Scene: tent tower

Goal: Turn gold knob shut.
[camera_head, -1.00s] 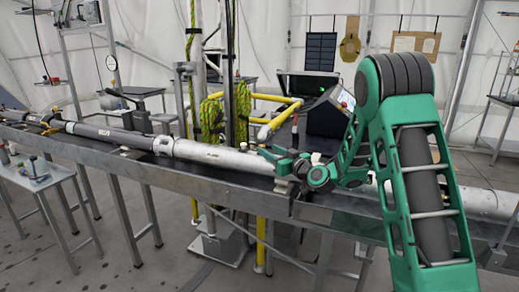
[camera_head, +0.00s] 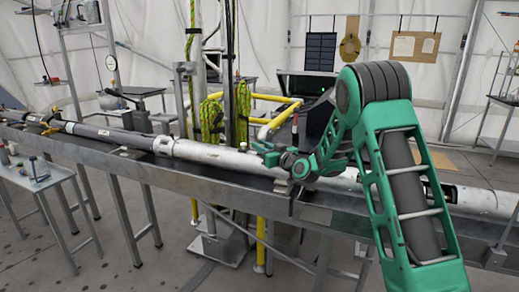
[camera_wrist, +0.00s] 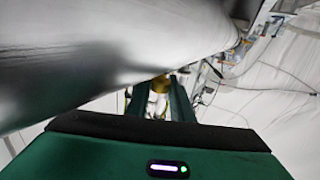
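The gold knob (camera_wrist: 161,83) shows in the wrist view, just under the long silver cylinder (camera_wrist: 100,60). A pale metal fitting below it shows between the fingers. My gripper (camera_wrist: 158,90) has its two green fingers apart, one on each side of the knob and fitting. I cannot tell whether a finger touches the knob. In the head view my gripper (camera_head: 264,151) is at the silver pipe (camera_head: 205,152), near its middle. The knob cannot be made out there, and my arm covers part of the pipe.
The pipe lies along a long grey bench (camera_head: 225,180). Behind it are yellow rails (camera_head: 277,98), hanging green-yellow ropes (camera_head: 211,118) and a dark monitor (camera_head: 305,86). A small side table (camera_head: 38,178) stands at the left.

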